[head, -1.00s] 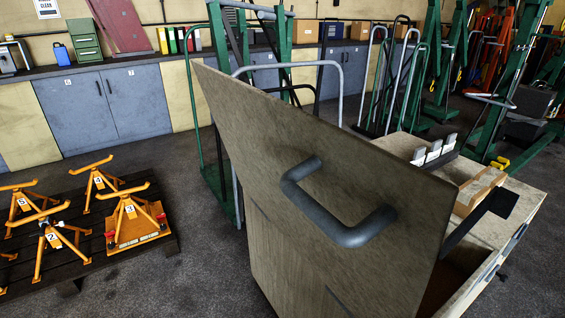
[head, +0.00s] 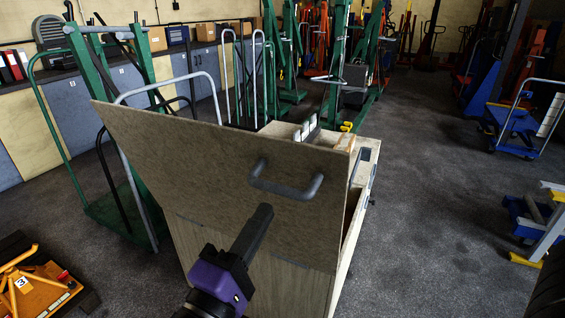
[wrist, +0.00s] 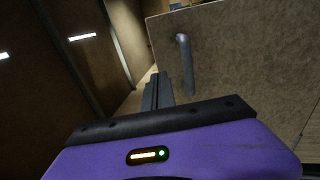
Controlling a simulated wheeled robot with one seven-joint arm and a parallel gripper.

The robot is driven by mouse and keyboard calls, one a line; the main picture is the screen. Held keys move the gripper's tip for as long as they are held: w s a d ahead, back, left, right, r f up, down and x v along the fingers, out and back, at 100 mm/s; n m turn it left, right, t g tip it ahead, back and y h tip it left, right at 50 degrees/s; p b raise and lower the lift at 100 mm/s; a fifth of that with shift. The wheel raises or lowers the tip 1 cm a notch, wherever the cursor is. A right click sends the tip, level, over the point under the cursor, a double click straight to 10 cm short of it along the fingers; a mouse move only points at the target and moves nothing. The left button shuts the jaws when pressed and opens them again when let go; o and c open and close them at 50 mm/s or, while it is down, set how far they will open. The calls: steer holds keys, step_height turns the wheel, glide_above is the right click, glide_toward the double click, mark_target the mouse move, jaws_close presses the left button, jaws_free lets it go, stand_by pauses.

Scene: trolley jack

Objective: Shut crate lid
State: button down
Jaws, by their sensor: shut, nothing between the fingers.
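The wooden crate (head: 250,262) stands in the middle of the head view. Its lid (head: 200,140) is open, a big flat board tilted up on the near side, with a dark grey bar handle (head: 285,190) on the face towards me. In the wrist view the lid (wrist: 245,70) fills the upper right and its handle (wrist: 186,65) shows just beyond the fingers. My gripper (head: 262,212), with a purple body, is shut and empty. In the head view its fingertips show just below the handle's left end. I cannot tell whether they touch the lid.
A green trolley frame (head: 115,110) stands close left of the crate. An orange stand (head: 20,275) is at the lower left. Blue trolleys (head: 520,120) stand at the right. The floor (head: 430,220) right of the crate is clear.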

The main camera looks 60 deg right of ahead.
mark_target(302, 150)
steer(key=p+x, duration=0.3)
steer(key=x, duration=1.1)
steer(key=shift+s+a+r, duration=0.1)
steer(key=shift+s, duration=0.1)
